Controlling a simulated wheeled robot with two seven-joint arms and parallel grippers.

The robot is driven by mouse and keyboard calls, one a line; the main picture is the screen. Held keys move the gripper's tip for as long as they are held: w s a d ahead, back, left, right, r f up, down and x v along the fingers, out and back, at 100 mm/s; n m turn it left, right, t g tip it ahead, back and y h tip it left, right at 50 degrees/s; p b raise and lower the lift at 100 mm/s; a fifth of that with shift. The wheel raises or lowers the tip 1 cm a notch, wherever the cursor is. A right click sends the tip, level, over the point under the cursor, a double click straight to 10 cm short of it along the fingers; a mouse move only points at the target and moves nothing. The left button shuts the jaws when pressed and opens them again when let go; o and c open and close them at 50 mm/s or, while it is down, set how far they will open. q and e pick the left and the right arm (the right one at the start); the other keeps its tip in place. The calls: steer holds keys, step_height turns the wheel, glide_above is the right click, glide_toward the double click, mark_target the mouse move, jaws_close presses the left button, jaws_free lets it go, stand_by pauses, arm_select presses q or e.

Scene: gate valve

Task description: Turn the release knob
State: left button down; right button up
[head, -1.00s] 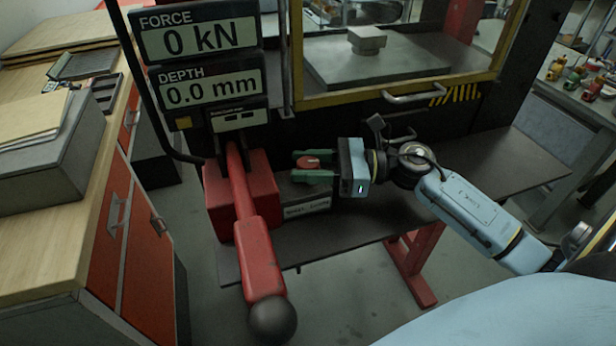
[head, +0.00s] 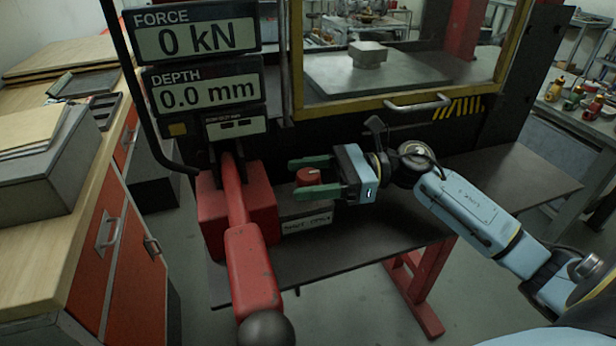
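The release knob (head: 308,177) is a small red knob on a grey block just right of the red lever's housing. My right gripper (head: 310,178) comes in from the right, with its two green fingers pointing left. One finger is behind the knob and the other in front of it. The fingers are apart and the knob stands between them, its lower part partly hidden by the near finger. My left gripper is not in view.
A red lever (head: 252,268) with a dark ball end slopes toward me beside the knob. Force and depth displays (head: 205,85) stand above it, reading 0 kN and 0.0 mm. A yellow-framed window (head: 395,100) is behind. The dark table (head: 370,235) is bare in front.

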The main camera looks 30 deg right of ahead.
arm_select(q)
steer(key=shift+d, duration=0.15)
arm_select(e)
steer(key=shift+s+d, duration=0.1)
steer(key=shift+d, duration=0.2)
steer(key=b+v, duration=0.2)
steer(key=v, duration=1)
steer(key=shift+f, duration=0.1)
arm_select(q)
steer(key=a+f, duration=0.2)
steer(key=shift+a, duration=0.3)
arm_select(e)
steer(key=shift+s+d, duration=0.15)
steer(key=shift+d, duration=0.25)
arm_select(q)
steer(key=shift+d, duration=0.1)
